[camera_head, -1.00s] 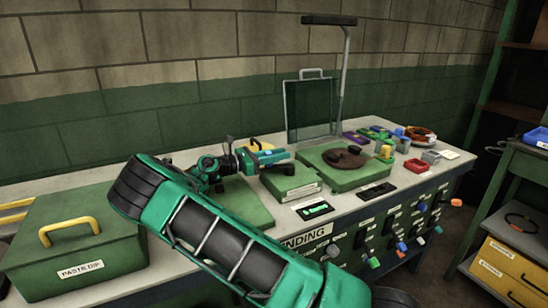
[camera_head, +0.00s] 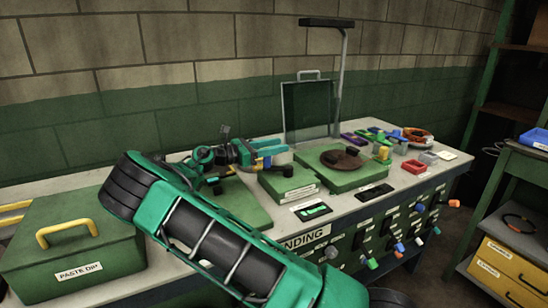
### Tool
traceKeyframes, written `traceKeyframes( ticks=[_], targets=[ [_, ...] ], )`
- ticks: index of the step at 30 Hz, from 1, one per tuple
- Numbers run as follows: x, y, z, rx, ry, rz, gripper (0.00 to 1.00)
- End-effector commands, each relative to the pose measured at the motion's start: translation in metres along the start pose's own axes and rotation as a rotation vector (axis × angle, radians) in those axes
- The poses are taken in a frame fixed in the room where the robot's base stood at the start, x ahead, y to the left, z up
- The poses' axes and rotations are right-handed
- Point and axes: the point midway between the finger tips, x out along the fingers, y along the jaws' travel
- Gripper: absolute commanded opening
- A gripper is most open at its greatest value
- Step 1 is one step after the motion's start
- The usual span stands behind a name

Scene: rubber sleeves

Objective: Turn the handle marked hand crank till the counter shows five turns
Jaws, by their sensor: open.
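My gripper (camera_head: 280,147) is teal with dark parts, and its open jaws point right just above the low green box (camera_head: 289,182). The box has a white label on its front, too small to read. The crank arm is largely hidden by my gripper. A black display (camera_head: 311,211) with green marks, likely the counter, lies in front of the box. Its figures are not legible.
A green plate with a brown disc (camera_head: 342,160) stands right of the box, with several small coloured parts beyond. A clear upright panel (camera_head: 308,110) stands behind. The green PASTE DIP box (camera_head: 78,240) is at left. Knobs line the bench front.

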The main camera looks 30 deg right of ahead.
Motion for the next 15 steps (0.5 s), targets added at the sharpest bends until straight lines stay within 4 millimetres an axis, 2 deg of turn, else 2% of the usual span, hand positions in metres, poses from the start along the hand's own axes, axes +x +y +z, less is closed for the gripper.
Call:
traceKeyframes(
  ticks=[3, 15],
  targets=[
    [-0.023, -0.009, 0.013, 0.001, -0.001, 0.003, 0.4],
    [-0.086, -0.035, 0.053, 0.001, -0.001, 0.001, 0.4]
  ],
)
